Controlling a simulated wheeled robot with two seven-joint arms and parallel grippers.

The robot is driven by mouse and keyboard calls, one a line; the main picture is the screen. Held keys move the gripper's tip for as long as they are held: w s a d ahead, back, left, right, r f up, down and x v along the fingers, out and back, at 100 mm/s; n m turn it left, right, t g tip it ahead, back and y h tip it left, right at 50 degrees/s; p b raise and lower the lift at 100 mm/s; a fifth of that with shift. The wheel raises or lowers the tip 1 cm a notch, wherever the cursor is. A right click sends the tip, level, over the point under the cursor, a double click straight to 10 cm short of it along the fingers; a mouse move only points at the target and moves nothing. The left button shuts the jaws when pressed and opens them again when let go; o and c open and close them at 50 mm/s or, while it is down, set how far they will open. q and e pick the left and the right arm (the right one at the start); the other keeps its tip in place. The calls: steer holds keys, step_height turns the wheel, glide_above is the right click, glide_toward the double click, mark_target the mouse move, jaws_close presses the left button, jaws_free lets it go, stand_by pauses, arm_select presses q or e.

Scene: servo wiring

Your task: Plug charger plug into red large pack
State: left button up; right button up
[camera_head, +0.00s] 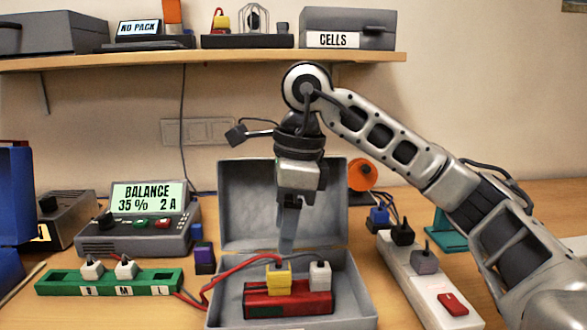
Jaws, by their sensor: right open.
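A red pack (290,300) lies inside the open grey case (222,305) at the front middle. A yellow plug (278,280) with a red cable sits on top of the pack, at its middle. A white plug (320,275) sits on the pack's right part. Whether each is fully seated cannot be told. The red cable (240,264) runs left toward the green board (110,288). My right gripper (287,245) points down above the yellow plug, open and empty; its fingers show edge-on. My left gripper is not in view.
The charger (140,230) at left reads "BALANCE 35% 2A". Two whitish plugs stand on the green board. A white power strip (425,290) with dark plugs lies right of the case, near my right arm. A shelf (200,60) runs above.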

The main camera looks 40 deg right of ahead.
step_height(320, 180, up, 8)
steer(key=d+p, duration=0.1)
steer(key=p, duration=0.2)
steer(key=shift+s+r, duration=0.2)
steer(key=shift+s, duration=0.15)
